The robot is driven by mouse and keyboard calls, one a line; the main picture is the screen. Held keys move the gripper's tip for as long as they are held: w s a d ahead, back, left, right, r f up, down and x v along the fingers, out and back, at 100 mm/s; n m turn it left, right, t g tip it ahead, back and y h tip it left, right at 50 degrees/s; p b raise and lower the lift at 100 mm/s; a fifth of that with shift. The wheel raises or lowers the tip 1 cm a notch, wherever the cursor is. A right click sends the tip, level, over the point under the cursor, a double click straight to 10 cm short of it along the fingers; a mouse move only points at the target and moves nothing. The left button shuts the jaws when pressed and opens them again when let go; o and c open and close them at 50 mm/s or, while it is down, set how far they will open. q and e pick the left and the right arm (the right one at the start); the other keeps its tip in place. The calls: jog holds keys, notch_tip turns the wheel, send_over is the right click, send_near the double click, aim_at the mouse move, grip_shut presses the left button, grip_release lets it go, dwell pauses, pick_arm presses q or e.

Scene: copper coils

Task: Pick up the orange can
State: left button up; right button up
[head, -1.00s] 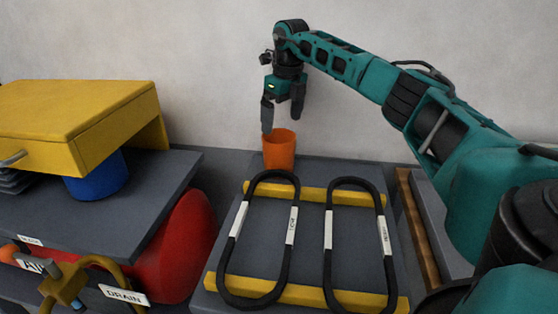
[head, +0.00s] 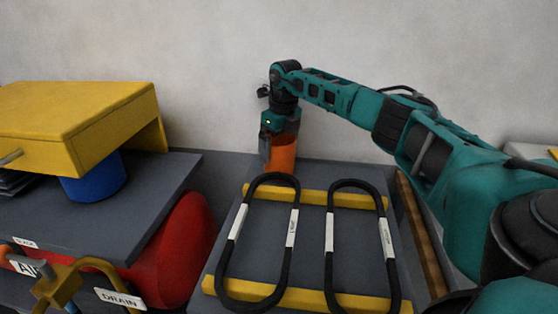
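The orange can (head: 283,155) stands upright at the back of the grey surface, near the wall, behind the black coils. My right gripper (head: 278,160) has come down over it from above. One finger shows along the can's left side; the other finger is hidden behind the can. I cannot tell whether the fingers touch the can or how far apart they are. My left gripper is not in view.
Two black coils (head: 287,240) with white labels lie on yellow bars (head: 300,296) in front of the can. At the left are a yellow box (head: 75,125), a blue cylinder (head: 95,180) and a red tank (head: 180,250). A pale wall rises behind.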

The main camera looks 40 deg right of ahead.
jog(key=c, duration=0.4)
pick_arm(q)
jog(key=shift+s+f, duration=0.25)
pick_arm(e)
jog(key=shift+c, duration=0.9)
jog(key=shift+a+r, duration=0.15)
jog(key=shift+r, duration=0.3)
notch_tip(320, 180, up, 7)
jog(key=p, duration=0.2)
pick_arm(q)
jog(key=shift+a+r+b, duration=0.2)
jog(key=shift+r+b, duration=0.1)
jog(key=shift+b, duration=0.2)
pick_arm(e)
jog(key=s+a, duration=1.2)
jog(key=a, duration=0.3)
jog(key=shift+s+a+f, duration=0.2)
jog(key=shift+f, duration=0.25)
